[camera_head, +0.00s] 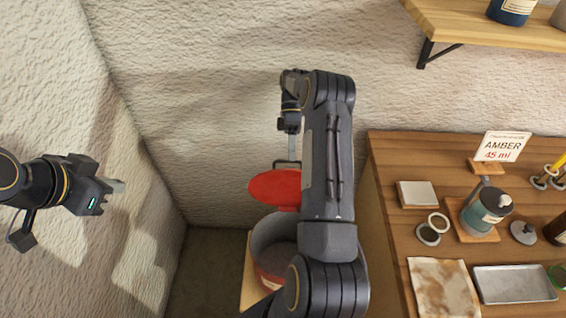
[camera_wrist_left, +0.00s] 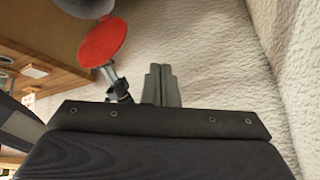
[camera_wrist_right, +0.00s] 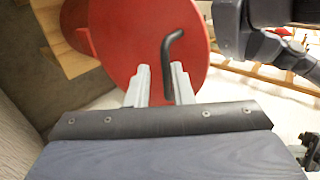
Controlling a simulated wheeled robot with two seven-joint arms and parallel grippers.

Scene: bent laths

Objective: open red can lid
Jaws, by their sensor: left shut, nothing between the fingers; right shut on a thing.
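The red can (camera_head: 270,272) stands low at the wall with its grey inside showing, partly hidden behind my right arm. Its red round lid (camera_head: 275,187) is up at the can's far side, tilted off the mouth; I cannot tell whether its edge touches the rim. My right gripper (camera_head: 289,152) is shut on the lid's dark bent handle (camera_wrist_right: 168,62), which passes between its fingers in the right wrist view. The lid (camera_wrist_left: 101,42) also shows in the left wrist view. My left gripper (camera_head: 120,186) is shut and empty, well left of the can.
A wooden bench (camera_head: 385,150) at the right holds a teal jar (camera_head: 480,212), a metal tray (camera_head: 514,284), a stained sheet (camera_head: 442,289) and an "AMBER 45 ml" sign (camera_head: 502,146). A shelf (camera_head: 485,25) is above. Textured walls close off the back and left.

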